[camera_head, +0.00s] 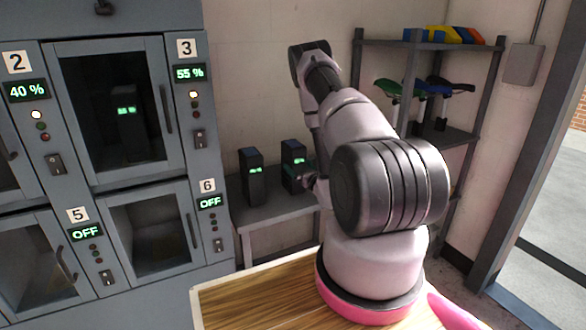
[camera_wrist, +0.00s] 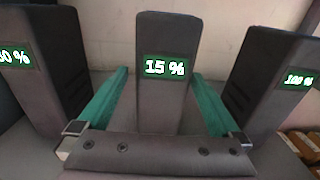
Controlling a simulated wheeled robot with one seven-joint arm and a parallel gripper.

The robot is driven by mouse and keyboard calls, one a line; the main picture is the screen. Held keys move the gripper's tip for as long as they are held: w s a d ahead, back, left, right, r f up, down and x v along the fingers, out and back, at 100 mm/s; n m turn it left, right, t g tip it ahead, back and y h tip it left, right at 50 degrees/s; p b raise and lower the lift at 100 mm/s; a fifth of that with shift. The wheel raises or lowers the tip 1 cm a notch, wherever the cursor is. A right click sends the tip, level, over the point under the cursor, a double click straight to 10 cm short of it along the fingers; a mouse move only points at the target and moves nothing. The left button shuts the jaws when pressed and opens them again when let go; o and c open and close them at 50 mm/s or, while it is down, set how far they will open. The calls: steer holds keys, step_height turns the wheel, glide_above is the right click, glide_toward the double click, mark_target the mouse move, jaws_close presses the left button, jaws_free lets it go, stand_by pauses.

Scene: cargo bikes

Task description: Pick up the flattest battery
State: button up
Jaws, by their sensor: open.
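In the wrist view a dark upright battery (camera_wrist: 163,105) with a green-lit display of 15 % stands in the middle. My gripper (camera_wrist: 160,74) is open, with one teal finger on each side of this battery; whether they touch it I cannot tell. A battery (camera_wrist: 48,90) at the left edge has a partly cut-off reading ending in 0 %. A battery (camera_wrist: 265,100) at the right shows 100 %. In the head view two batteries stand on a grey table, a left one (camera_head: 252,185) and one (camera_head: 293,153) beside my gripper; my arm hides the table's right part.
A charging cabinet (camera_head: 222,245) with numbered doors stands at the left. The grey table (camera_head: 270,212) stands against the wall. A shelf rack (camera_head: 455,47) with saddles and coloured items is at the right.

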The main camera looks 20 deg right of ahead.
steer(key=shift+w+d, duration=0.1)
steer(key=shift+w, duration=2.65)
jaws_close()
steer(key=shift+r, duration=0.1)
